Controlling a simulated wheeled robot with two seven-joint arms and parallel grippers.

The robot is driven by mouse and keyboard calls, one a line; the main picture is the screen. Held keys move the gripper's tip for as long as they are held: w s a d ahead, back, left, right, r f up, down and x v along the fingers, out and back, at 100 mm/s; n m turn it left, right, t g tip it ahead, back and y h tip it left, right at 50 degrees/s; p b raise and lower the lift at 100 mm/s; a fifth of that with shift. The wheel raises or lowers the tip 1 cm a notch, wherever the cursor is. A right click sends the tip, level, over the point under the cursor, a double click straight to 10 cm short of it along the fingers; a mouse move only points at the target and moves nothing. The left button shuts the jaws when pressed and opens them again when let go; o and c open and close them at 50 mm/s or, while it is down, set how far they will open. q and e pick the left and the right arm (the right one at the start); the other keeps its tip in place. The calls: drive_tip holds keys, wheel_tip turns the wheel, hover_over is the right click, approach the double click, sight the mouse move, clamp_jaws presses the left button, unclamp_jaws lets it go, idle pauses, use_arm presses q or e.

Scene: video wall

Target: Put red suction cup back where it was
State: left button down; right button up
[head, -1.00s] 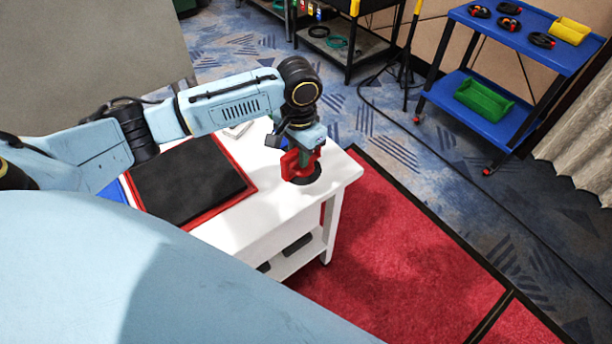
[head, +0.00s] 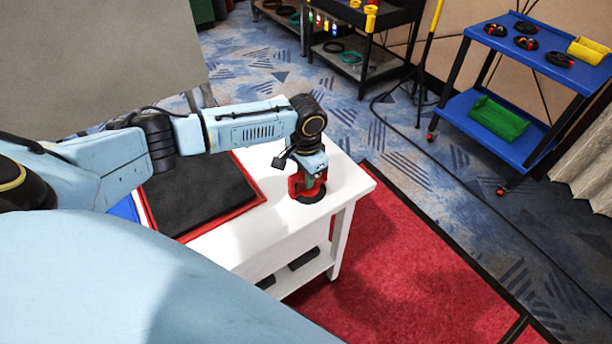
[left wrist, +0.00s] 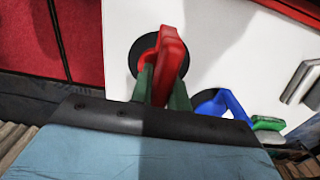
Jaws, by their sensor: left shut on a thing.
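The red suction cup (head: 296,186) has a red handle and a black round base. It is at the right end of the white table (head: 340,186), with its base at the tabletop; I cannot tell whether it bears on it. My left gripper (head: 311,183) is above it, fingers pointing down, shut on the handle. In the left wrist view the red handle (left wrist: 171,62) stands between the green fingertips of my left gripper (left wrist: 162,88), and the black base shows beside it. My right gripper is not in view.
A black pad with a red frame (head: 200,195) lies on the table left of the cup. In the left wrist view a blue handled cup (left wrist: 228,104) and a green object (left wrist: 267,123) are close by. A blue cart (head: 530,60) stands at the far right.

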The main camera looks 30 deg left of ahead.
use_arm(q)
drive_tip(key=c, duration=1.3)
unclamp_jaws()
drive_tip(key=shift+c, duration=0.2)
wheel_tip(320, 180, up, 12)
drive_tip(key=shift+r+p, duration=0.1)
drive_tip(key=shift+p, duration=0.95)
